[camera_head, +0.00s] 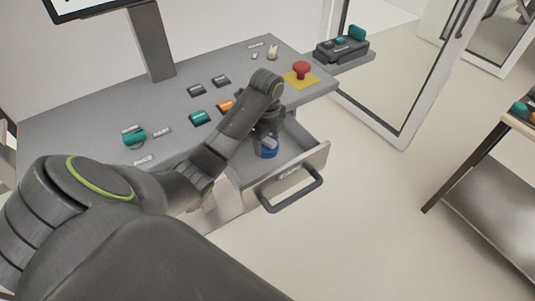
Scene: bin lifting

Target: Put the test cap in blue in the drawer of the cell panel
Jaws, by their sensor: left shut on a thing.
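The blue test cap (268,153) shows low inside the open drawer (305,156) of the cell panel (95,108). My left gripper (268,143) points down into the drawer and is shut on the cap. The fingers are partly hidden by the wrist, and I cannot tell whether the cap touches the drawer floor. The drawer is pulled out toward the front, with a dark bar handle (292,190) on its front. My right gripper is not in view.
The panel top carries a red emergency button (301,69) on a yellow plate, a teal button (200,117), an orange button (226,105) and a teal knob (134,137). A monitor post (152,42) stands at the back. A table (490,165) stands at the right, with free floor between.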

